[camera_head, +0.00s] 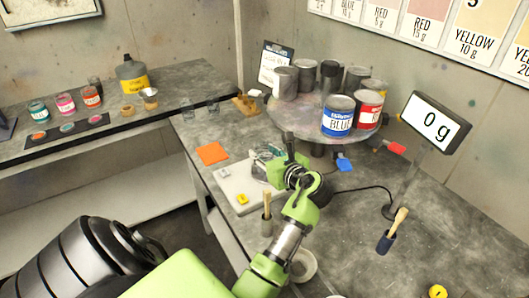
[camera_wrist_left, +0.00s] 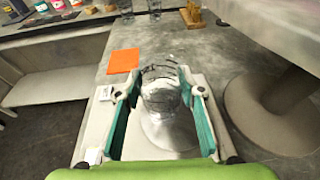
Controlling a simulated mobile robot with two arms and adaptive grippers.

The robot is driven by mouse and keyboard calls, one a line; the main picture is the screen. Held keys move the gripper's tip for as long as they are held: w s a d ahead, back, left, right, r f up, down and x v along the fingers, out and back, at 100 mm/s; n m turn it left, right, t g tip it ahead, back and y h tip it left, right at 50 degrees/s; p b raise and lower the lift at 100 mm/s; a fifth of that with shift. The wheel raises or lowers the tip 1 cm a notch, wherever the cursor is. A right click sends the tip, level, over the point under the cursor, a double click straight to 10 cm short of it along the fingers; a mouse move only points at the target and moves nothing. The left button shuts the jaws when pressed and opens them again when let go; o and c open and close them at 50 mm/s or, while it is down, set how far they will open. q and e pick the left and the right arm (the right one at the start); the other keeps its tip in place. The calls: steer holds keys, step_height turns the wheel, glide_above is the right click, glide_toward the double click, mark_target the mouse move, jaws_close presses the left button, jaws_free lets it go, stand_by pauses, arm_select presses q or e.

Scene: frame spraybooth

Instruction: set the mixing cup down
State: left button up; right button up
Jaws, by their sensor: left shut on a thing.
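My left gripper (camera_head: 272,165) is shut on the clear mixing cup (camera_head: 262,170), over the right part of a pale board on the table. In the left wrist view the cup (camera_wrist_left: 161,95) stands between the two teal-padded fingers of the left gripper (camera_wrist_left: 161,100). A pale round surface (camera_wrist_left: 168,133) shows beneath and around the cup's lower part. I cannot tell whether the cup's base touches it. The display (camera_head: 436,122) reads 0 g. My right gripper is not in view.
An orange sheet (camera_head: 212,153) lies beyond the pale board (camera_head: 234,188). A round stand (camera_head: 310,124) with several paint cans, including blue (camera_head: 338,116) and red (camera_head: 368,110), is behind the gripper. A brush in a dark holder (camera_head: 388,238) stands right. Grey table (camera_head: 345,220) is free between.

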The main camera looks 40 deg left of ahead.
arm_select(q)
steer(key=shift+f, duration=0.25)
steer(key=o, duration=1)
steer(key=shift+c, duration=0.2)
